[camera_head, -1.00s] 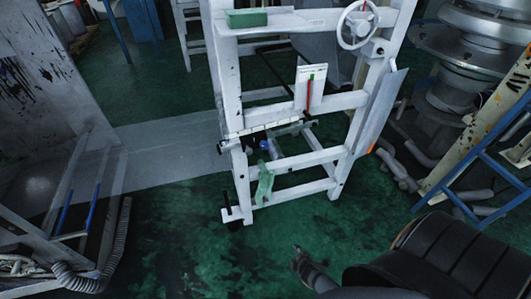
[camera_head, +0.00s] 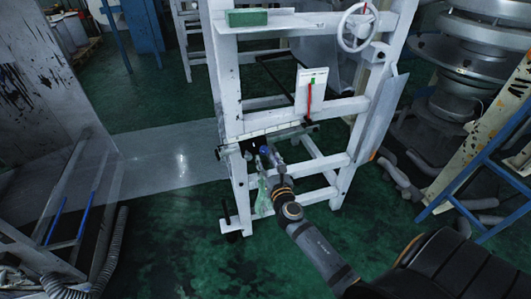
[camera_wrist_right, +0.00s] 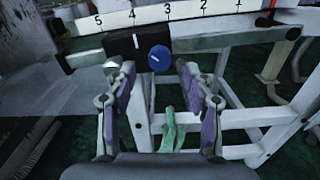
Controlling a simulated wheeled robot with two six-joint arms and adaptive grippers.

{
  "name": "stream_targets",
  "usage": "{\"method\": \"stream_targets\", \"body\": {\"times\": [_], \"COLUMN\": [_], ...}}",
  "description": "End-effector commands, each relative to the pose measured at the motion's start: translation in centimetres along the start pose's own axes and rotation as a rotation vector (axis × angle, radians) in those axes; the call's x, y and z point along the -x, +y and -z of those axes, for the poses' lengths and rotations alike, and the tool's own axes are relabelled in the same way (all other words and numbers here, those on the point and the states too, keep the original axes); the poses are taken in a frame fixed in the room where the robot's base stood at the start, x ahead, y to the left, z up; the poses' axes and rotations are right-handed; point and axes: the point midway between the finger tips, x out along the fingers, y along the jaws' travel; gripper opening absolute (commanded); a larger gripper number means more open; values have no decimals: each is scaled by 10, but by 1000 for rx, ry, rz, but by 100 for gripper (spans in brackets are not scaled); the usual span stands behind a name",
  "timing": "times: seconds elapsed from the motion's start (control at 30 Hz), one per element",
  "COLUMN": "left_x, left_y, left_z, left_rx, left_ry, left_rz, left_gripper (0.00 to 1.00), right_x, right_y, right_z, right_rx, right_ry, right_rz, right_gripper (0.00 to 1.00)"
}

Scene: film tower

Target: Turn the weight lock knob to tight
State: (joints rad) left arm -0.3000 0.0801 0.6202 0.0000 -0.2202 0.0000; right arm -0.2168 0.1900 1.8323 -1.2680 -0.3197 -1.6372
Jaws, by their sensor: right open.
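The weight lock knob is a blue round knob (camera_wrist_right: 160,58) with a pale mark on its face, seen in the right wrist view on a black sliding block (camera_wrist_right: 128,42) under a numbered scale bar (camera_wrist_right: 170,14). In the head view the knob (camera_head: 266,150) shows small, just beyond my right gripper (camera_head: 272,160). In the right wrist view my right gripper (camera_wrist_right: 156,76) is open. Its two purple-padded fingers stand left and right of the knob, which shows between and slightly above the fingertips. I cannot tell whether they touch it. My left gripper is not in view.
A white frame (camera_head: 235,120) carries the scale, a handwheel (camera_head: 358,26) at the top right and a green block (camera_head: 248,17) on its upper shelf. A green cloth-like piece (camera_wrist_right: 170,130) hangs below the knob. Green floor (camera_head: 170,220) is clear left of the frame.

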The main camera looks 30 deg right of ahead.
Motion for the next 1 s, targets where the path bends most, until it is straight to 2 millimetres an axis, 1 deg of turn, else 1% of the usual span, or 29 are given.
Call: {"method": "stream_targets", "body": {"times": [0.03, 0.1, 0.2, 0.33, 0.57, 0.67, 0.93, 0.97, 1.0], "left_x": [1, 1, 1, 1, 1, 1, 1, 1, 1], "left_y": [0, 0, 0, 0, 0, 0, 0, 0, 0], "left_z": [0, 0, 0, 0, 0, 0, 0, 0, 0], "left_rx": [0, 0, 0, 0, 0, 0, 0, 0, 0], "left_ry": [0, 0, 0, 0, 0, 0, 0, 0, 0], "left_rz": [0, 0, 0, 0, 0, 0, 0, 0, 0], "left_gripper": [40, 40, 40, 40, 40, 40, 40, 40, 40], "right_x": [-11, -23, -35, -42, -42, -42, -42, -42, -42], "right_y": [0, 0, 0, 0, 0, 0, 0, 0, 0], "right_z": [-1, -1, 0, 1, 1, 1, 1, 1, 1], "right_rx": [0, 0, -1, -2, -2, -2, -2, -2, -2], "right_ry": [-2, -1, 0, 1, 1, 1, 1, 1, 1], "right_rz": [0, 0, -1, 0, 0, 0, 0, 0, 0], "right_gripper": [52, 52, 52, 52, 52, 40, 4, 0, 0]}}
